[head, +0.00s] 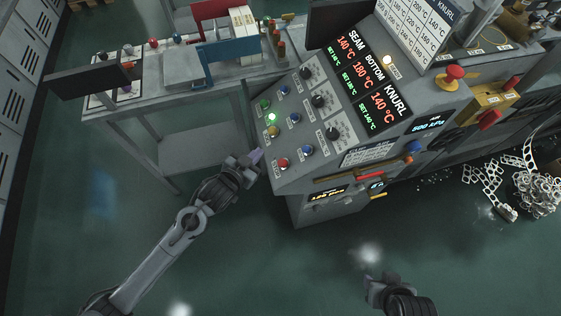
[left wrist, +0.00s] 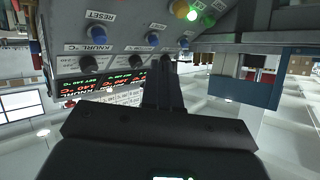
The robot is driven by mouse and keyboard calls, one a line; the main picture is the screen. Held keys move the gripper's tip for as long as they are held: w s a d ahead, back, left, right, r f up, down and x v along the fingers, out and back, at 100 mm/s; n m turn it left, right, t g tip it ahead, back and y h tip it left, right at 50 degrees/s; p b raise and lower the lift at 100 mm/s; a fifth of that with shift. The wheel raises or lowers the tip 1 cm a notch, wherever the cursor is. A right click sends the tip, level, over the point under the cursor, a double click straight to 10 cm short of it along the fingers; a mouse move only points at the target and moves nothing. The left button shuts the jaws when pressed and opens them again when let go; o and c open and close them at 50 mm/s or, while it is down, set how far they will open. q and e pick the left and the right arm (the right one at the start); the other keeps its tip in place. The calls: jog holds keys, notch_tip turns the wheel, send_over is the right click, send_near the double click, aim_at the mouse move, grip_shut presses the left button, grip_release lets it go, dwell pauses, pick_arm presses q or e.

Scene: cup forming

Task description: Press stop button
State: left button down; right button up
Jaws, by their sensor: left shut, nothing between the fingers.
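A red button (head: 282,162) sits at the lower left of the sloped grey control panel (head: 325,157); its label is too small to read in the head view. My left gripper (head: 256,156) is just left of the panel's lower-left edge, close to the red button and apart from it. Its fingers are shut and empty; they also show in the left wrist view (left wrist: 164,84), pointing toward the panel. I do not see the red button in the left wrist view. My right gripper (head: 374,284) is low in the head view, away from the panel; its finger opening is unclear.
A blue button (head: 307,150), labelled RESET in the left wrist view (left wrist: 92,31), is right of the red one. Green, yellow and blue buttons and black knobs (head: 332,133) lie above. A red mushroom button (head: 455,72) stands further right. A grey workbench (head: 150,100) is at left.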

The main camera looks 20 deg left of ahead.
aim_at(282, 163)
pick_arm(q)
jog(key=shift+w+d+f+b, duration=0.45)
jog(key=shift+d+f+b, duration=0.3)
jog(key=shift+f+b, duration=0.5)
jog(key=shift+w+d+f+b, duration=0.5)
jog(key=shift+d+f+b, duration=0.2)
jog(key=shift+f+b, duration=0.5)
jog(key=shift+w+d+f+b, duration=0.45)
jog(key=shift+d+f+b, duration=0.3)
jog(key=shift+f+b, duration=0.5)
jog(key=shift+r, duration=0.15)
jog(key=shift+w+d+f, duration=0.1)
jog(key=shift+d+f, duration=0.1)
jog(key=shift+f, duration=0.15)
jog(key=shift+w+d+f, duration=0.15)
jog(key=shift+d+f, duration=0.1)
jog(key=shift+f, duration=0.15)
dwell(0.6)
jog(key=shift+s+a+r+p, duration=0.3)
jog(key=shift+a+r+p, duration=0.15)
jog(key=shift+r+p, duration=0.45)
